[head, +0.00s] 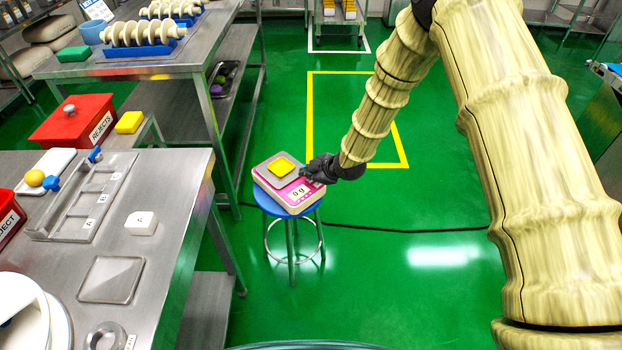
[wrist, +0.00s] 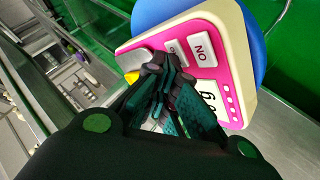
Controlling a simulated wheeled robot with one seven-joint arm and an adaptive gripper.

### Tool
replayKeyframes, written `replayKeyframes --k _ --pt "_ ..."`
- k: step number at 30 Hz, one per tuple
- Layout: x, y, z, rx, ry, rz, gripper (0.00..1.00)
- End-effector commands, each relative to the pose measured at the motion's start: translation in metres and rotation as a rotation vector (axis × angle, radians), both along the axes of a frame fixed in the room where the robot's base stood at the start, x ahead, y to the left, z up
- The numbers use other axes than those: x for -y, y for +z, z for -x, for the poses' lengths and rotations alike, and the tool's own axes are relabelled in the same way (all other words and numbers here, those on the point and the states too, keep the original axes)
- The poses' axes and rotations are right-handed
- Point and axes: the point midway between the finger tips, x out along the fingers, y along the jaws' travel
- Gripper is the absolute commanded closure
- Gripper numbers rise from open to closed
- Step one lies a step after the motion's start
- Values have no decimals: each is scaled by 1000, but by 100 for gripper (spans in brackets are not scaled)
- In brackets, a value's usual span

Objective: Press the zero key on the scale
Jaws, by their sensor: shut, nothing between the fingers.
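The pink and cream scale (head: 275,191) rests on a blue round stool (head: 267,203). Its display (head: 298,191) appears to read 0 g. A yellow block (head: 282,167) sits on the weighing plate. My gripper (head: 309,172) is shut and empty, at the right side of the scale by its key panel. In the wrist view, the fingertips (wrist: 156,66) lie over the pink panel (wrist: 195,29), close to a white key (wrist: 174,48) that they partly hide; its label is not fully readable. The ON key (wrist: 202,49) is beside it. I cannot tell whether the fingertips touch the panel.
A steel table (head: 175,190) with trays and a white block (head: 141,223) stands left of the stool. Another steel table (head: 190,58) is behind it. A dark cable (head: 400,229) crosses the green floor. The floor right of the stool is largely clear.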

Motion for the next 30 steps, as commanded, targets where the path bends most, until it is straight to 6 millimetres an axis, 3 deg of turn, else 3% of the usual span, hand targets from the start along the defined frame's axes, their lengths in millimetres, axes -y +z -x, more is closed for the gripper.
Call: replayKeyframes --k 30 --pt "0 18 0 0 0 0 100"
